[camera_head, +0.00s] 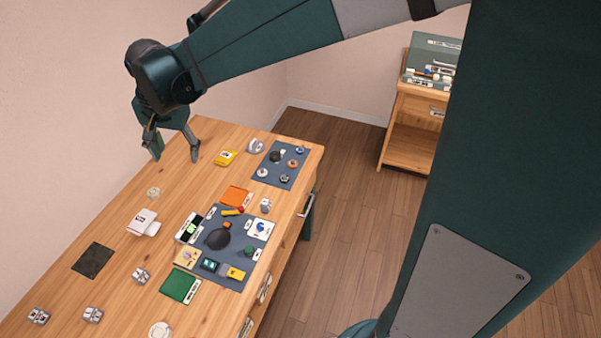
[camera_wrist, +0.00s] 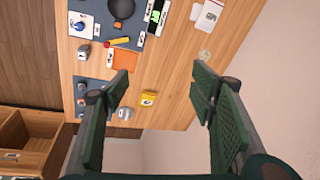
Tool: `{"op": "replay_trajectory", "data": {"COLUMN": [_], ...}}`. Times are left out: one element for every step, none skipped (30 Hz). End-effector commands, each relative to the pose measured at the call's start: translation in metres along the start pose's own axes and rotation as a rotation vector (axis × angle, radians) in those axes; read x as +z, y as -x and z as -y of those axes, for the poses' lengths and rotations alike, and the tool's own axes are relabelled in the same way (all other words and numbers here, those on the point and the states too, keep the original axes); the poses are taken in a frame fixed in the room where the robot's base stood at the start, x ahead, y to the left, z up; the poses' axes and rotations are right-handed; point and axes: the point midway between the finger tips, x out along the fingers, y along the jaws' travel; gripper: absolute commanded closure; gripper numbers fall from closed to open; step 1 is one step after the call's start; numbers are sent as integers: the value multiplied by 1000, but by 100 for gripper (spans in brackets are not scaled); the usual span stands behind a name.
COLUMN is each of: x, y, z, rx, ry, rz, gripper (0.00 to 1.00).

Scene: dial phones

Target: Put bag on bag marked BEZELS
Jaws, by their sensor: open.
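No label reading BEZELS is legible in either view, so I cannot tell which bag bears it. A white packet with a dark label (camera_head: 143,222) lies on the left part of the wooden table; it also shows at the top of the wrist view (camera_wrist: 208,16). A small yellow packet (camera_head: 225,157) lies near the table's far end, and in the wrist view it (camera_wrist: 148,99) appears between my fingers, farther below them. A small clear item (camera_head: 153,193), perhaps a bag, lies left of centre. My gripper (camera_head: 175,150) is open and empty above the far end of the table.
A blue-grey mat (camera_head: 215,265) holds several small parts and a dark round dish (camera_head: 217,239). A smaller mat (camera_head: 270,174) lies at the far right. Orange (camera_head: 236,195), green (camera_head: 179,285) and dark (camera_head: 93,260) flat pieces lie around. The left table middle has bare wood.

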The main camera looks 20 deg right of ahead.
Motion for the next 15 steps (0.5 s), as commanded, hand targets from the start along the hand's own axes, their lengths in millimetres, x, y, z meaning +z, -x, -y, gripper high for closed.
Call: {"op": "replay_trajectory", "data": {"x": [-1,-1,-2,-2,-3,-3,-3,-3,-3,-2,-2,-2,-1,-1,0], "y": [8,12,17,22,25,30,34,38,42,46,49,53,56,60,63], "z": [-12,-19,-26,-32,-38,-46,-52,-58,-65,-71,-78,-85,-91,-97,-105], "rx": [-6,-9,-14,-18,-21,-25,-28,-31,-36,-39,-41,-44,-47,-50,-52], "ry": [9,17,28,36,44,54,62,70,81,89,96,107,115,124,134], "rz": [-8,-13,-20,-25,-31,-38,-43,-49,-57,-62,-68,-76,-82,-88,-96], "gripper": [44,44,44,44,44,44,44,44,44,44,44,44,44,44,44]}}
